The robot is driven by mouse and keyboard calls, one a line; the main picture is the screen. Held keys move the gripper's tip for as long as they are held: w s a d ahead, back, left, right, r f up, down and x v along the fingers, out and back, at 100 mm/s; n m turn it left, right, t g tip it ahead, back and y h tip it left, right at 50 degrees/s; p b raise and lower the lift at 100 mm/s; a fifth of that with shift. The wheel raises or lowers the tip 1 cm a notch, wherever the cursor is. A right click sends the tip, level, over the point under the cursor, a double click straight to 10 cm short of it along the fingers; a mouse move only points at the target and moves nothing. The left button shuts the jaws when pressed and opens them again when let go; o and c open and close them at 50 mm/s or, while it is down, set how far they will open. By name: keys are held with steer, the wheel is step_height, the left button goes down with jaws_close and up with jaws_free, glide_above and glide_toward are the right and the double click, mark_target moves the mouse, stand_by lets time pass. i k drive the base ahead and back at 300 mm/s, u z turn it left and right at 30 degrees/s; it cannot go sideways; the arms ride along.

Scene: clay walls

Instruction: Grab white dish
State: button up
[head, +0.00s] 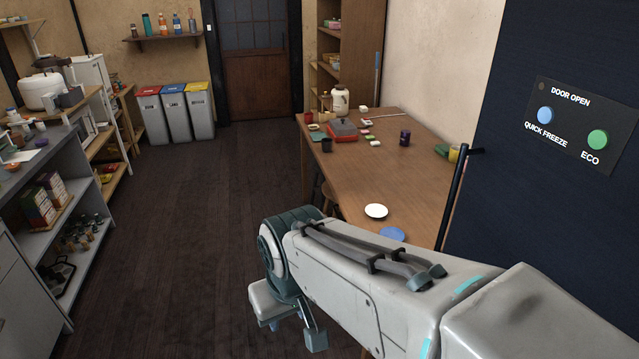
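A small round white dish (376,211) lies on the near part of the wooden table (350,175), close to its left edge. A blue dish (392,234) lies just in front of it, partly hidden behind my arm. My gripper (290,335) hangs low at the end of my arm, over the floor left of the table and in front of the white dish. It is apart from the dish. I cannot make out whether its fingers are open or shut.
A dark panel with buttons (570,120) and a black handle (455,195) stand close on the right. The table's far end holds a red box (342,132), a kettle (340,100) and a dark can (405,138). Shelves (70,220) line the left. The floor (200,230) between is clear.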

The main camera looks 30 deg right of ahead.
mark_target(377, 210)
steer(key=i, duration=3.05)
steer(key=z, duration=4)
steer(key=i, duration=0.5)
steer(key=z, duration=0.05)
